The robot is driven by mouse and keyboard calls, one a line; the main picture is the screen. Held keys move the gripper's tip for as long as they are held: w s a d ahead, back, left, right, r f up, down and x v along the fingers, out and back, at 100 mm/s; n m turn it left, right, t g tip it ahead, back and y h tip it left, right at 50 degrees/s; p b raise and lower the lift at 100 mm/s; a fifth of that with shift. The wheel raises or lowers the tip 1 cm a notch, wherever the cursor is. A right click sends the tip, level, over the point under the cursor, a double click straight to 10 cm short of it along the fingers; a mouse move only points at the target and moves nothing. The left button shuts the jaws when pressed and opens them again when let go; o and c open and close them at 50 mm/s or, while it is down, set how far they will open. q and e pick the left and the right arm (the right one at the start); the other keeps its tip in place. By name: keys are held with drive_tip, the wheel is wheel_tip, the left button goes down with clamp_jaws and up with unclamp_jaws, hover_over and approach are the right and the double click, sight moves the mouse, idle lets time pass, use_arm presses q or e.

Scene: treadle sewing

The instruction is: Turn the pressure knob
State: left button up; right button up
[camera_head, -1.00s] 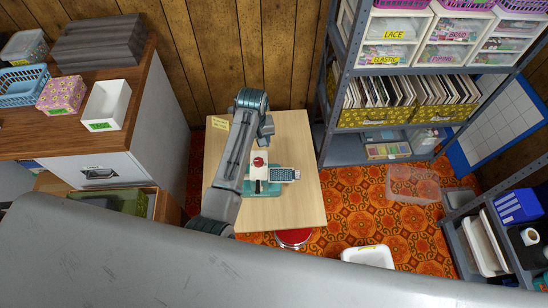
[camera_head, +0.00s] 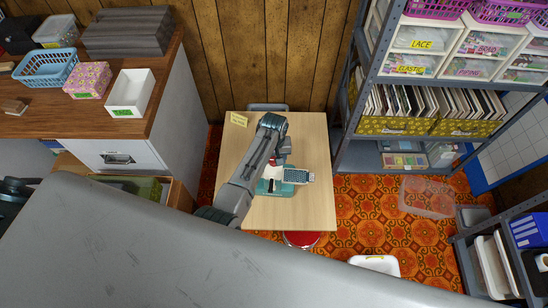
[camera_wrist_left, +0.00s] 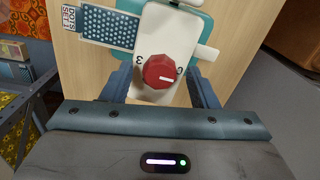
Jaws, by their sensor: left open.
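The red pressure knob (camera_wrist_left: 159,72) sits on a white panel of the small white and teal machine (camera_wrist_left: 168,28). Its white pointer line points to the right, and a 3 is printed left of it. In the head view the knob (camera_head: 273,162) is partly hidden by my left arm, and the machine's teal base (camera_head: 263,187) rests on a light wooden table (camera_head: 310,210). My left gripper (camera_head: 282,157) is over the machine, close to the knob. In the left wrist view its open fingers (camera_wrist_left: 160,78) appear on either side of the knob; contact is not clear. My right gripper is not seen.
A grey dotted plate (camera_head: 297,175) juts from the machine's right side. A yellow note (camera_head: 239,120) lies at the table's back left. A red stool (camera_head: 301,240) stands at the front edge. Metal shelves (camera_head: 358,155) stand to the right, a cabinet (camera_head: 175,125) to the left.

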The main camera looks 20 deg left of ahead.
use_arm(q)
drive_tip(key=c, duration=1)
drive_tip(key=shift+r, duration=0.1)
